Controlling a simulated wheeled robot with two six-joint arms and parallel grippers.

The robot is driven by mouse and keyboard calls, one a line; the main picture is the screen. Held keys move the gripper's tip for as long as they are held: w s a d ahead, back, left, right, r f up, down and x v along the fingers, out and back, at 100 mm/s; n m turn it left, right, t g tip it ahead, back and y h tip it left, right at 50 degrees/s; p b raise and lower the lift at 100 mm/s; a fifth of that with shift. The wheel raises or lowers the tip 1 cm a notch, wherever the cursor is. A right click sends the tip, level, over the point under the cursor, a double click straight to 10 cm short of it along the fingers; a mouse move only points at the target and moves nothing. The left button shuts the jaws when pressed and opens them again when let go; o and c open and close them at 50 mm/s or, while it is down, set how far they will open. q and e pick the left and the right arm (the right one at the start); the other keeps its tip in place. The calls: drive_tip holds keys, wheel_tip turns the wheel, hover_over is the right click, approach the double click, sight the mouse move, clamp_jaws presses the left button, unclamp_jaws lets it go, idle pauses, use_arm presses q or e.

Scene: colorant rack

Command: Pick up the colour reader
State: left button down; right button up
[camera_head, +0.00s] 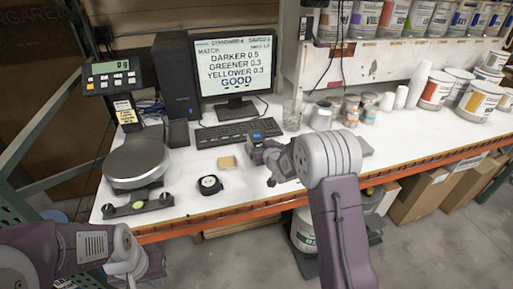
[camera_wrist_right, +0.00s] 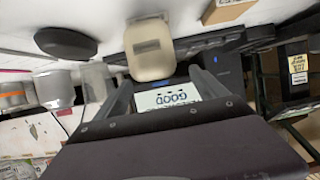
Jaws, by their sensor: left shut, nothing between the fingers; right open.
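The colour reader appears to be the small upright device with a blue top (camera_head: 256,142) on the white bench, in front of the keyboard. In the right wrist view, a rounded beige body (camera_wrist_right: 150,50), apparently the same device, stands just beyond the fingertips, roughly in line with the gap. My right gripper (camera_head: 271,165) is close beside it; its spread fingers (camera_wrist_right: 158,80) hold nothing. Contact cannot be told. My left gripper (camera_head: 130,264) is low at the left, in front of the bench, shut and empty.
The keyboard (camera_head: 238,132) and monitor (camera_head: 235,65) are behind. A beaker (camera_head: 292,114) and small cans (camera_head: 351,110) stand behind and right. A scale (camera_head: 136,160) is at left.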

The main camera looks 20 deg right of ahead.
sight(258, 141)
drive_tip(key=shift+w+d+f, duration=0.3)
drive_tip(key=shift+w, duration=0.3)
drive_tip(key=p+x, duration=0.1)
drive_tip(key=x, duration=0.3)
drive_tip(key=shift+w+a+f, duration=0.15)
drive_tip(key=shift+w, duration=0.1)
drive_tip(key=shift+s, duration=0.1)
clamp_jaws()
